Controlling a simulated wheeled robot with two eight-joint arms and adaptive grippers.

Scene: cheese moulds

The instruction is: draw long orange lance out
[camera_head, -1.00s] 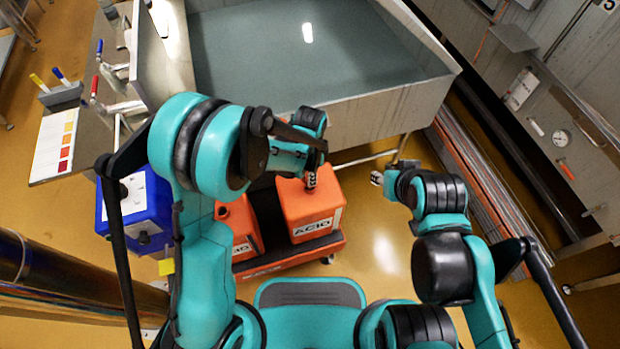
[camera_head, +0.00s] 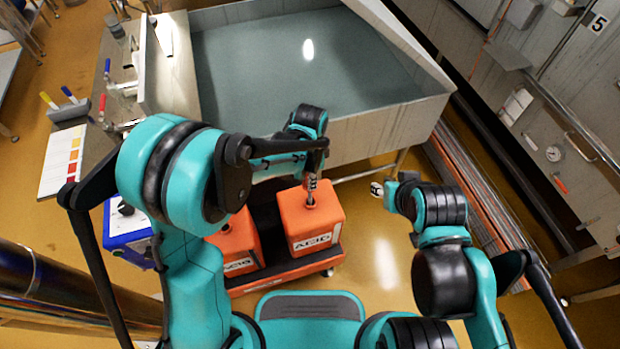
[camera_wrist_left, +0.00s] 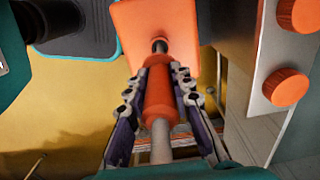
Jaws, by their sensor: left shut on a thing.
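My left gripper (camera_head: 312,184) is above the right-hand orange ACID container (camera_head: 316,222). It is shut on the orange grip of the lance, which shows in the left wrist view (camera_wrist_left: 159,95) between the two fingers (camera_wrist_left: 160,98). A pale rod (camera_wrist_left: 161,143) extends from the grip towards the bottom of that view. A dark collar at the other end points at the orange container (camera_wrist_left: 143,22). In the head view a short length of lance (camera_head: 310,199) shows between fingers and container top; its lower end is hidden. My right gripper (camera_head: 378,188) hangs apart, to the right.
A second orange container (camera_head: 236,247) stands left on the same low cart (camera_head: 290,268). A large grey basin (camera_head: 385,122) stands behind. A blue-and-white box (camera_head: 128,226) is at left. Orange knobs (camera_wrist_left: 285,87) show on a panel in the wrist view. Floor right of the cart is clear.

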